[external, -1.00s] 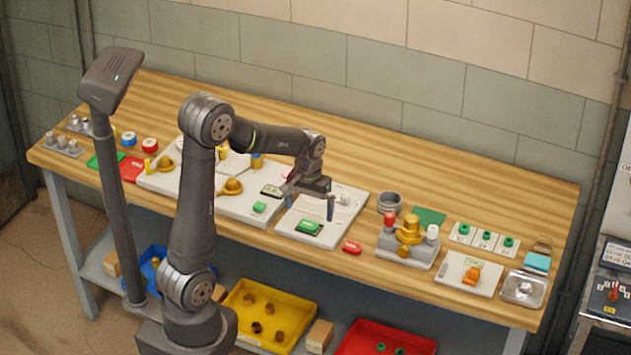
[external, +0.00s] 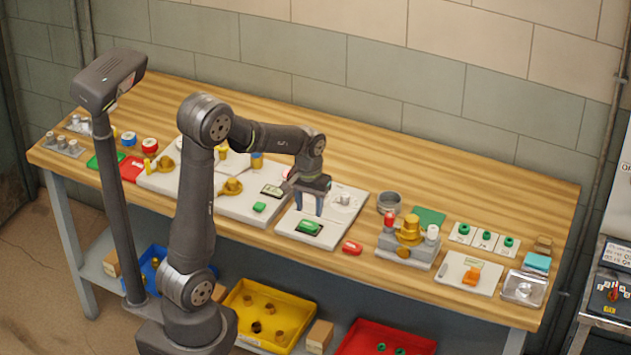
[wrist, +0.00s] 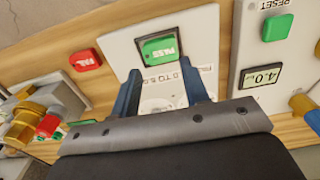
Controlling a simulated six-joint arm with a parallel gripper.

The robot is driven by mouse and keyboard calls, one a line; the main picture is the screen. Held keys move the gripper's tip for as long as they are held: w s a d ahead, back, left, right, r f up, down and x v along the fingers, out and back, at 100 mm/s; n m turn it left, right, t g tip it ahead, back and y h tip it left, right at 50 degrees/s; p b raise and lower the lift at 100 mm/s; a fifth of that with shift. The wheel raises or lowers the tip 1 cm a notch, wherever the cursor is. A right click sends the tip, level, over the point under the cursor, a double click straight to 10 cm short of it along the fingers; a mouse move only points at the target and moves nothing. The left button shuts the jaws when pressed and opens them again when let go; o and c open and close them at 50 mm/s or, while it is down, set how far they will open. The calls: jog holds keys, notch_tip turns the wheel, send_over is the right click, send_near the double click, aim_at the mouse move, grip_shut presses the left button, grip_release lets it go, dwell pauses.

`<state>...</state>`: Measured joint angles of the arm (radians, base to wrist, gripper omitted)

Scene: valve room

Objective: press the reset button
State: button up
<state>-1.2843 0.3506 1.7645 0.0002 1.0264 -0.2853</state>
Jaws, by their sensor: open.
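The reset button (external: 259,207) is a small green square on a pale panel with a small display, left of my gripper in the external view. In the wrist view the reset button (wrist: 277,27) is at the upper right, beside an upside-down RESET label and a display reading 4.0. My gripper (external: 309,213) is open and empty. Its two blue fingers point down over the neighbouring panel with the green PASS button (external: 309,227). In the wrist view my gripper (wrist: 162,82) has its fingers apart below the PASS button (wrist: 159,47). It is to the side of the reset button.
A red FAIL button (external: 352,248) lies right of the PASS panel. A brass valve block (external: 408,238) stands farther right, and a brass fitting (external: 231,187) sits left of the reset button. The back of the wooden bench (external: 420,155) is clear.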

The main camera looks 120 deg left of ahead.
grip_shut()
dwell(1.3)
